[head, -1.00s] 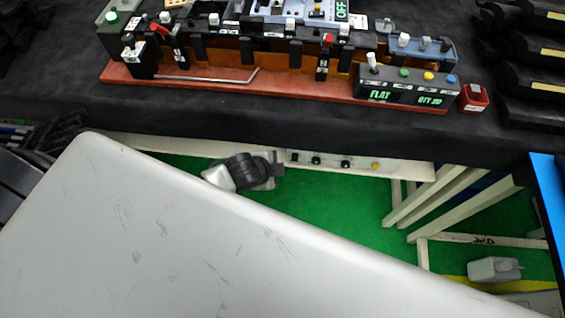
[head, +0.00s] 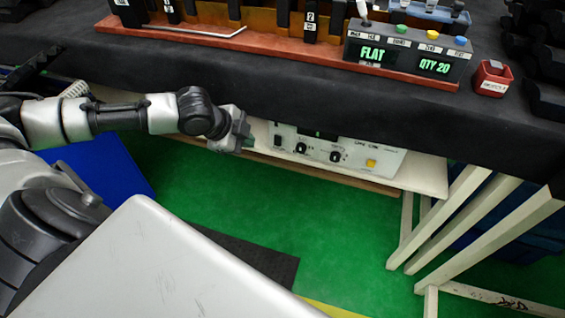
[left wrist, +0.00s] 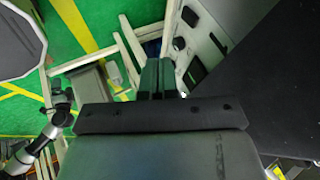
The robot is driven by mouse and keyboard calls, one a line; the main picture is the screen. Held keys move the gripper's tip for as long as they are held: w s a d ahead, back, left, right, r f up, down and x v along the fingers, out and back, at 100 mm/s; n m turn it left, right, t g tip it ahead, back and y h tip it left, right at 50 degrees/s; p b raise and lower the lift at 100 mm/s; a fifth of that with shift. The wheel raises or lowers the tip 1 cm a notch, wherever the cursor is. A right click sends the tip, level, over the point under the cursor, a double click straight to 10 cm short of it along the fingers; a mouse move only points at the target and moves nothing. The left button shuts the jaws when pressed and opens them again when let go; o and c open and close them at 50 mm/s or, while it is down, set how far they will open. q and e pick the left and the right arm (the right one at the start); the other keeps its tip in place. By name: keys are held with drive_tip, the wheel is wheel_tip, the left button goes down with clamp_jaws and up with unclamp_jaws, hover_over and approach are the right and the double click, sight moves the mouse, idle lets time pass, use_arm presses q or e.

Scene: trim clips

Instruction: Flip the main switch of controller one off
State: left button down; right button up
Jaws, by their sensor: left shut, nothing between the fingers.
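The controller (head: 335,150) is a pale panel box on the shelf under the black-draped table in the head view. It has dark knobs, a yellow button and a dark rocker-like switch (head: 278,140) at its left end. Its lettering is too small to read surely. My left gripper (head: 243,135) is just left of that switch, fingers shut and empty. I cannot tell whether it touches the panel. In the left wrist view the shut fingers (left wrist: 155,78) point along the panel face (left wrist: 203,45). My right arm seems to show at lower left there, its gripper (left wrist: 60,92) too small to read.
The table edge overhangs the controller. White slanted trestle legs (head: 455,220) stand to the right. On the table are a display box (head: 405,55) reading FLAT and QTY 20, and a red box (head: 492,78). Green floor below is mostly clear.

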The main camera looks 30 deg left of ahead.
sight(278, 141)
use_arm(q)
drive_tip(key=shift+s+a, duration=0.1)
use_arm(e)
drive_tip(key=shift+w+d+r, duration=0.1)
use_arm(q)
drive_tip(key=shift+w+d+f+b, duration=0.25)
drive_tip(key=shift+w+f+b, duration=0.3)
drive_tip(key=shift+w+f, duration=0.95)
drive_tip(key=shift+w+d+f+b, duration=0.25)
drive_tip(key=shift+w+f+b, duration=0.3)
drive_tip(key=shift+w+f, duration=0.95)
drive_tip(key=shift+w+d+f+b, duration=0.25)
drive_tip(key=shift+w+f+b, duration=0.3)
drive_tip(key=shift+w+f, duration=0.95)
use_arm(e)
wheel_tip(278, 141, up, 11)
drive_tip(key=w, duration=0.2)
drive_tip(key=shift+w+t, duration=0.15)
drive_tip(key=shift+t, duration=0.15)
drive_tip(key=shift+r, duration=0.1)
